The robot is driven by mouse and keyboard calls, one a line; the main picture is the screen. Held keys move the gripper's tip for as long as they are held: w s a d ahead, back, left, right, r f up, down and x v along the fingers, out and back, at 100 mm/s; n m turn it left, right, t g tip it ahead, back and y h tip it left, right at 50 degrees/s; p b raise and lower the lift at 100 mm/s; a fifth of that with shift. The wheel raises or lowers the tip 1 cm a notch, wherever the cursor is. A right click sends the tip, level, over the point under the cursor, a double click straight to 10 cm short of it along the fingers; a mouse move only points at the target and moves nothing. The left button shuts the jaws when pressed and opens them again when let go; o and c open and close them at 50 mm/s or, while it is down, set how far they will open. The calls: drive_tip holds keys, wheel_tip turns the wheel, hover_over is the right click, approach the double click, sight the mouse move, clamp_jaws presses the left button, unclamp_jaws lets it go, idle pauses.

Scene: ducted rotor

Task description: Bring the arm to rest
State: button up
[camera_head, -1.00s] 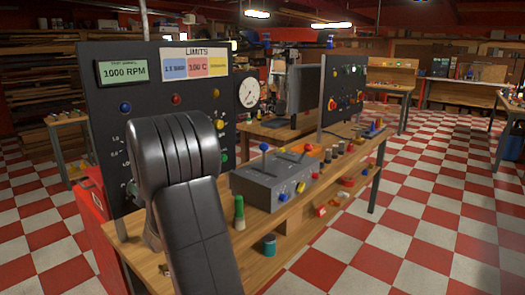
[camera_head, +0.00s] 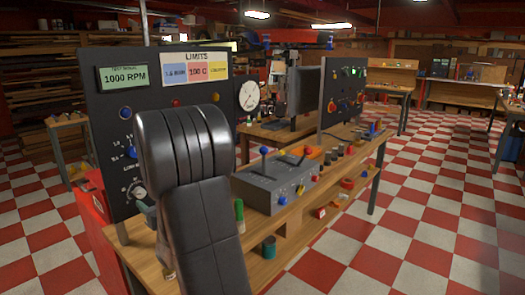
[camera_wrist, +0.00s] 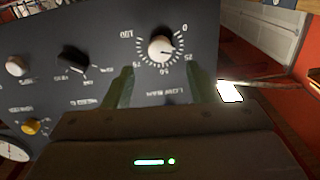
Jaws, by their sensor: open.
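My arm, dark and bent, stands in the front left of the head view and covers part of the upright black panel (camera_head: 112,105). In the wrist view my gripper (camera_wrist: 161,72) is open, with its two greenish fingers apart and nothing visible between them. Past the fingertips is a white dial knob (camera_wrist: 160,48) on the panel, with a printed scale around it. The knob appears clear of the fingers, though the exact gap is hard to judge. In the head view the gripper is mostly hidden behind my arm.
A grey lever box (camera_head: 275,188) and a green-topped item (camera_head: 239,212) stand on the wooden bench (camera_head: 265,222) right of my arm. A second control panel (camera_head: 341,95) stands farther back. The checkered floor at right is open.

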drive_tip(key=v, duration=0.6)
drive_tip(key=shift+s+d, duration=0.25)
drive_tip(key=shift+d, duration=0.05)
drive_tip(key=shift+b, duration=0.3)
